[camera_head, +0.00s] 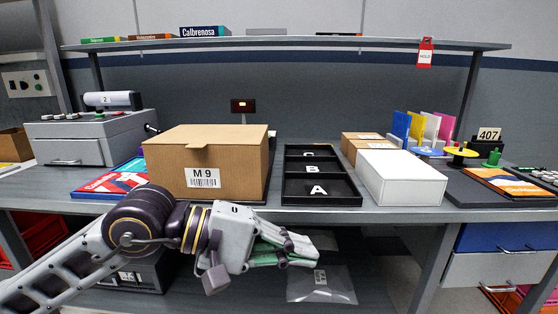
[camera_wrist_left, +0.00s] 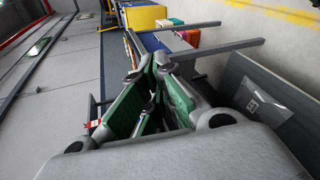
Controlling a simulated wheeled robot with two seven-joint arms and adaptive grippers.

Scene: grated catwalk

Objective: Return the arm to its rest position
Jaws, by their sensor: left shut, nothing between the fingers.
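My left gripper (camera_head: 303,250) is shut and empty in the head view. Its arm comes in from the lower left and reaches across the front of the workbench, with the fingers pointing right, below the bench's front edge. In the left wrist view the gripper's green-padded fingers (camera_wrist_left: 153,100) are close together with nothing seen held between them. My right gripper is not in view.
The workbench (camera_head: 330,214) holds a cardboard box marked M 9 (camera_head: 230,180), a black tray (camera_head: 335,200) with lettered compartments and a white box (camera_head: 400,178). A clear bag (camera_head: 322,284) lies on the lower shelf. A shelf (camera_head: 290,43) spans above.

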